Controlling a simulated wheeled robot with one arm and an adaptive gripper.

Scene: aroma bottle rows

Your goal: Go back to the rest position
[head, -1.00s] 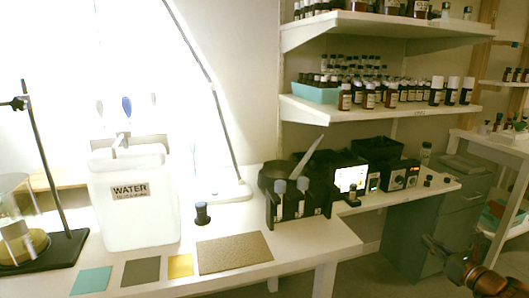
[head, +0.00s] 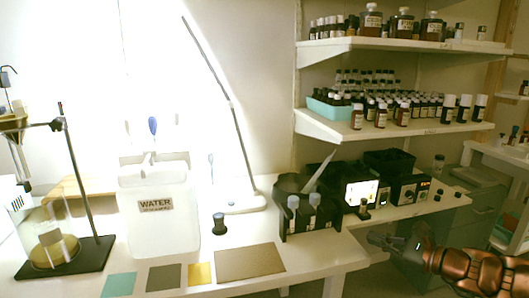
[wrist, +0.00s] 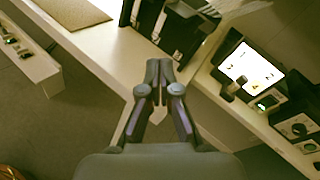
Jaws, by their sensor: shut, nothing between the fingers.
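My gripper (head: 383,240) is at the lower right of the head view, in front of the bench at its right-hand end. In the wrist view my gripper (wrist: 159,85) points at the bench corner, with its two fingers together and nothing between them. The white bench (head: 330,254) lies just beyond it. I cannot tell the exact gap between my fingertips and the bench edge.
A white water container (head: 158,222) stands left on the bench, near a flat brown mat (head: 250,263). A device with a lit screen (head: 361,192) is right of the rack. Shelves with bottles (head: 400,131) hang above. Open floor lies below the bench edge (wrist: 60,120).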

